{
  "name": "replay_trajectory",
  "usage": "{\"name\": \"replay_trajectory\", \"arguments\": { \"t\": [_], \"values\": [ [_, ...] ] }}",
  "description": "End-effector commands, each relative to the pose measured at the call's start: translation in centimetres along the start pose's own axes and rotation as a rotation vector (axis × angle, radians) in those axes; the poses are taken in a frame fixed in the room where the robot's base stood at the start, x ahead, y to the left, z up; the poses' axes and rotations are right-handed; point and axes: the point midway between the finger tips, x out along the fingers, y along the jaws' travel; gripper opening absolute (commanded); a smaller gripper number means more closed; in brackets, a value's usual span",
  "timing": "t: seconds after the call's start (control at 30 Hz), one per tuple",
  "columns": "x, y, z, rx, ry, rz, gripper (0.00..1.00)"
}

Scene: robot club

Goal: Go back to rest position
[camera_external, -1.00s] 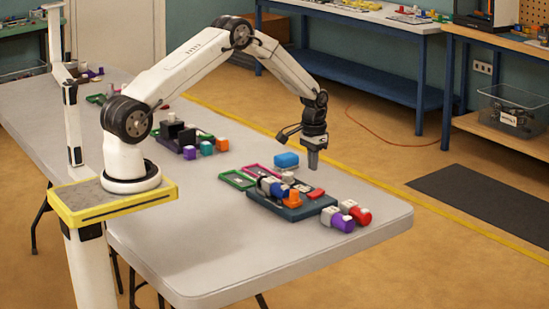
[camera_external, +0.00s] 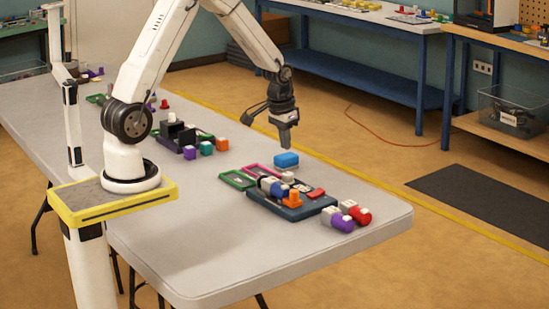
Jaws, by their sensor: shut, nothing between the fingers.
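My gripper (camera_external: 286,144) is shut and empty. It points down in the air above the table, over or near a blue block (camera_external: 286,160); the exact height gap cannot be told from this view. My white arm arches high from its base on the yellow-edged stand, and its upper part leaves the top of the picture.
A dark tray (camera_external: 310,211) with several coloured parts lies on the grey table (camera_external: 220,255). Purple (camera_external: 341,222) and red (camera_external: 361,215) parts lie to its right. A green frame (camera_external: 237,180) lies to its left. Another group with a black holder (camera_external: 178,134) sits farther back. The table's front is clear.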

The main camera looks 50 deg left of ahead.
Motion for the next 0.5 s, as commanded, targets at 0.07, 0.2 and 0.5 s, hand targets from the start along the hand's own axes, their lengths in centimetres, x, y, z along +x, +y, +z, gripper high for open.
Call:
{"name": "replay_trajectory", "arguments": {
  "t": [0.07, 0.2, 0.5],
  "values": [
    [-1.1, 0.4, 1.9, 0.001, 0.016, 0.000, 0.00],
    [-2.5, 1.0, 5.1, 0.002, 0.041, 0.001, 0.00],
    [-4.1, 1.9, 12.0, 0.001, 0.088, 0.005, 0.00]
  ]
}}
